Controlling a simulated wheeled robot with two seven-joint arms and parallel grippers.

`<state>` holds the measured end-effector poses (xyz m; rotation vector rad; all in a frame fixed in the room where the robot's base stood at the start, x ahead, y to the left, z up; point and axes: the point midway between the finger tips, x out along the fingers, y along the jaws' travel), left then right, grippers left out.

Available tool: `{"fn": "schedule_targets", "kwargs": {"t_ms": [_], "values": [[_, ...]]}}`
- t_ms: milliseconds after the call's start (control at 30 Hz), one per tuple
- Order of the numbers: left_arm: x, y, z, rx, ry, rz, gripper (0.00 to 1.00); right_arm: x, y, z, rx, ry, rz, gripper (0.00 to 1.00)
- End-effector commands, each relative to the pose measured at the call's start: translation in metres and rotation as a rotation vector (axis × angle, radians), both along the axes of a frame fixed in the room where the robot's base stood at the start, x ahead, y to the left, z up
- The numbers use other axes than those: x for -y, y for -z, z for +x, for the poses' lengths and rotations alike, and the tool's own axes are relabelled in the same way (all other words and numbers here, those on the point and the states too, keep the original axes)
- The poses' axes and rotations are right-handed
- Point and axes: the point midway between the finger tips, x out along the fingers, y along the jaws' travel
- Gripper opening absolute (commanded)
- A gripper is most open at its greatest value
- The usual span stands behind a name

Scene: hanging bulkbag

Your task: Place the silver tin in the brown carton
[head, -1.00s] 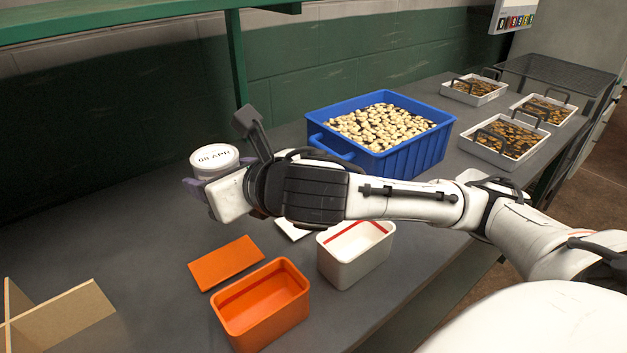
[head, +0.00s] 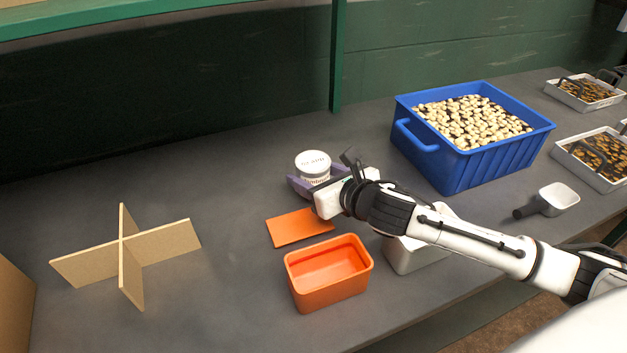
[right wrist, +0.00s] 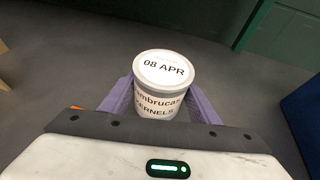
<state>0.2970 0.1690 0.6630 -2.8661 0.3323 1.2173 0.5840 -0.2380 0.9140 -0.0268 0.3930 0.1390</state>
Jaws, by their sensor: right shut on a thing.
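My right gripper (head: 314,183) is shut on a round, pale tin (head: 313,163) with a white lid, over the table's middle. In the right wrist view the tin (right wrist: 160,85) stands upright between the purple fingers; its lid reads "08 APR" and its label "KERNELS". The body looks greyish white. A brown carton (head: 14,310) shows only in part at the left edge of the head view; its inside is hidden. The gripper is well to the right of it. My left gripper is not in view.
A crossed brown divider (head: 122,250) stands between carton and gripper. An orange box (head: 328,285) and flat orange lid (head: 298,228) lie in front of the gripper. A white box (head: 410,255) is partly behind my arm. A blue crate (head: 490,160), a scoop (head: 558,198) and trays stand right.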

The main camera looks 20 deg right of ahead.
Motion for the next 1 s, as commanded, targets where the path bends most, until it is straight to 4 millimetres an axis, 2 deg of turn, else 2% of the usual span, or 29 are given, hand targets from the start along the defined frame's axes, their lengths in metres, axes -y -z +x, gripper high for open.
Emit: {"fn": "schedule_targets", "kwargs": {"t_ms": [33, 100, 467, 500, 600, 933, 1000], "values": [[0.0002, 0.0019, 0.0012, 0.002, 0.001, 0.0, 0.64, -0.0007, 0.0102, -0.0004, -0.003, 0.001, 0.004, 0.28], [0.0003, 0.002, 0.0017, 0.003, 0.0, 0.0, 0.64, -0.0004, 0.0154, -0.0001, 0.001, -0.001, 0.001, 0.28], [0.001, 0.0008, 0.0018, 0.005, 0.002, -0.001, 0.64, -0.0003, 0.0185, 0.0002, 0.001, 0.0, 0.0, 0.28], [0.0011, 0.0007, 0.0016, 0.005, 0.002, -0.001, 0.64, -0.0002, 0.019, -0.0001, 0.0, 0.0, 0.0, 0.61], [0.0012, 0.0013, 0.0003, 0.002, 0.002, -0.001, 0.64, -0.0003, 0.0189, -0.0002, 0.0, 0.0, 0.001, 0.74], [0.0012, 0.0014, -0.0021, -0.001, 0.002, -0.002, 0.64, -0.0004, 0.0153, -0.0001, 0.0, -0.001, 0.001, 0.74], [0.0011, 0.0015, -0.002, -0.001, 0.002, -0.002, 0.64, 0.001, 0.014, -0.0057, -0.002, -0.001, -0.002, 0.74]]}}
